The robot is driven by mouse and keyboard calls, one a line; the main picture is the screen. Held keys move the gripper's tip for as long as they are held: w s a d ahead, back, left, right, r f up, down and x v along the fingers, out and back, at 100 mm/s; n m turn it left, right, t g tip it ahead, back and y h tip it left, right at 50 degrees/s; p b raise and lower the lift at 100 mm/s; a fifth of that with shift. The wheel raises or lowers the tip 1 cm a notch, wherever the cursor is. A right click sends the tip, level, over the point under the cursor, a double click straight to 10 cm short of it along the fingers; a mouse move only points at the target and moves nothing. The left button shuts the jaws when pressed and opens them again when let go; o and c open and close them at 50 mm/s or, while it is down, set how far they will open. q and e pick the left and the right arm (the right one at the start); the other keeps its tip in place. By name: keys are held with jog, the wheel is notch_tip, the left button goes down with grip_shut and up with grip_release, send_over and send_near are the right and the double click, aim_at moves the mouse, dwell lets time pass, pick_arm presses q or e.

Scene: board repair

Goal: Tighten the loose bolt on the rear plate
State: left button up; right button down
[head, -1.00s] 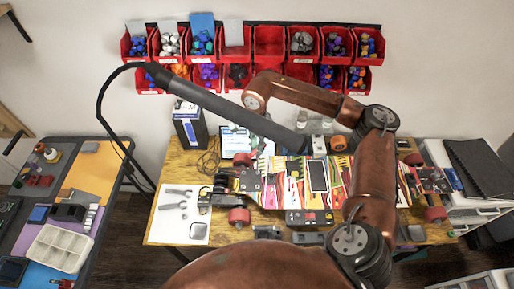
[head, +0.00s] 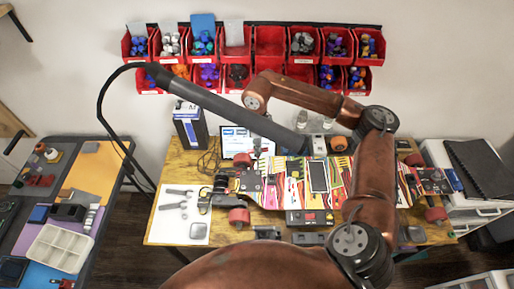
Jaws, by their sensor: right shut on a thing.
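A skateboard with a colourful striped deck (head: 290,185) lies across the wooden bench. A dark truck plate (head: 250,182) with red wheels (head: 238,216) is at its left end, another (head: 430,182) at its right. Which is the rear plate, and the loose bolt itself, I cannot make out. My copper right arm comes up on the right, bends over the board and reaches left above the bench. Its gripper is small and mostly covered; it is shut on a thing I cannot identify. A dark tool-like object (head: 220,184) lies by the board's left end. My left gripper is not in view.
A thick black tube (head: 215,105) with a cable crosses above the bench. Hand tools lie on a white sheet (head: 170,228). Red bins (head: 269,41) line the wall. A side table (head: 100,160) stands left, a white cabinet (head: 482,212) right.

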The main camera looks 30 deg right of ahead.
jog(key=m, duration=0.4)
dwell(0.3)
jog(key=shift+w+r, duration=0.1)
jog(key=shift+r, duration=0.85)
dwell(0.4)
jog(key=n, duration=0.4)
